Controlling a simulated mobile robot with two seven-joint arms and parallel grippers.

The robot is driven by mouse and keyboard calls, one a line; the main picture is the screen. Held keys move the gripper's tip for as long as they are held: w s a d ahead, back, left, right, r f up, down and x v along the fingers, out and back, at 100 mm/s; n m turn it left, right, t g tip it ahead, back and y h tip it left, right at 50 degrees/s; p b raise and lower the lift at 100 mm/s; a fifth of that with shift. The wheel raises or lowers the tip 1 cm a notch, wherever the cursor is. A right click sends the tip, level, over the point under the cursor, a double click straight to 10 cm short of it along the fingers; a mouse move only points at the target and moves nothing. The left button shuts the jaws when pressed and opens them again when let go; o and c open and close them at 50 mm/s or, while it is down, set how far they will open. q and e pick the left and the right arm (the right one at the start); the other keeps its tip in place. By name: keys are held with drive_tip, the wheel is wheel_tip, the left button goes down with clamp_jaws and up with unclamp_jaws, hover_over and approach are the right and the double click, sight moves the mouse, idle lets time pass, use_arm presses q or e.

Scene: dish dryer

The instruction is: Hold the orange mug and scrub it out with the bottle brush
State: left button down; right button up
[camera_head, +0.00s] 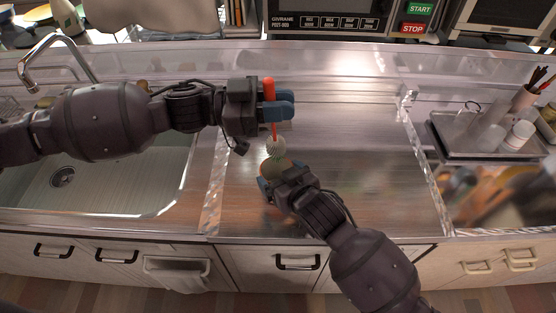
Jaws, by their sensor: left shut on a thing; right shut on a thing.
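My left gripper (284,105) is shut on the bottle brush, with its blue fingers around the orange-red handle (268,88). The brush points down, and its pale bristle head (276,147) is at the mouth of the orange mug (268,168). I cannot tell how far the head reaches inside. My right gripper (270,186) is below and is shut on the mug, above the steel counter. The gripper hides most of the mug, and only its upper part shows, brownish and greenish in this light.
A sink (110,185) with a curved faucet (40,58) lies to the left. On the right a tray (455,141) holds cups and a utensil holder. A microwave (330,22) with START and STOP buttons is at the back. The counter (370,170) right of the mug is clear.

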sight(280, 155)
idle(0.3)
use_arm(q)
drive_tip(key=shift+f, duration=6.2)
drive_tip(key=shift+f, duration=0.5)
drive_tip(key=shift+s, duration=0.1)
